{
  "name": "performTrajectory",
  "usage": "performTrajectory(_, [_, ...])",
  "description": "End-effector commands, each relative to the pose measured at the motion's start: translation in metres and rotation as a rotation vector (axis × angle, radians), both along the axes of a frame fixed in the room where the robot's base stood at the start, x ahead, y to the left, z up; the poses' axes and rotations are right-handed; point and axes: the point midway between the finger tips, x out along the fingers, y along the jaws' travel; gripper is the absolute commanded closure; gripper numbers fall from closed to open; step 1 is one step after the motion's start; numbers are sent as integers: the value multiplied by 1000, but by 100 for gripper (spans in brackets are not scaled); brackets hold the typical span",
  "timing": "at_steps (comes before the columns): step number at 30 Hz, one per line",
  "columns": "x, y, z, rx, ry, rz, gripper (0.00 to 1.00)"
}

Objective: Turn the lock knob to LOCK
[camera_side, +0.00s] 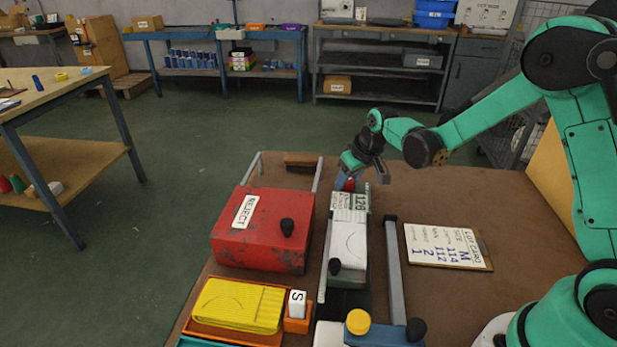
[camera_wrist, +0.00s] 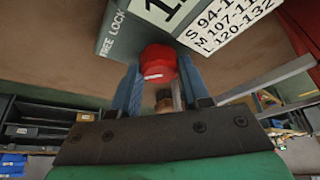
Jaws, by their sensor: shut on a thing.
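The knob shows there only as a small red spot. I cannot tell which word the knob points to.
A red REJECT box (camera_side: 262,230) stands left of the device. A grey rail (camera_side: 393,270) and a lot card on a clipboard (camera_side: 447,247) lie to the right. A folded yellow sock (camera_side: 238,305) lies in an orange tray at the front. The table's far right is clear.

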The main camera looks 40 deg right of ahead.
Motion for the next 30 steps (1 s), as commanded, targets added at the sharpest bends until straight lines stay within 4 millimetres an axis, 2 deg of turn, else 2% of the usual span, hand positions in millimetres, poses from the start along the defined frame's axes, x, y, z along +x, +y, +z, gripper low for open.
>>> performTrajectory(11, [1, 1, 0, 0, 0, -180, 100])
performTrajectory(30, [2, 3, 0, -1, -2, -779, 100])
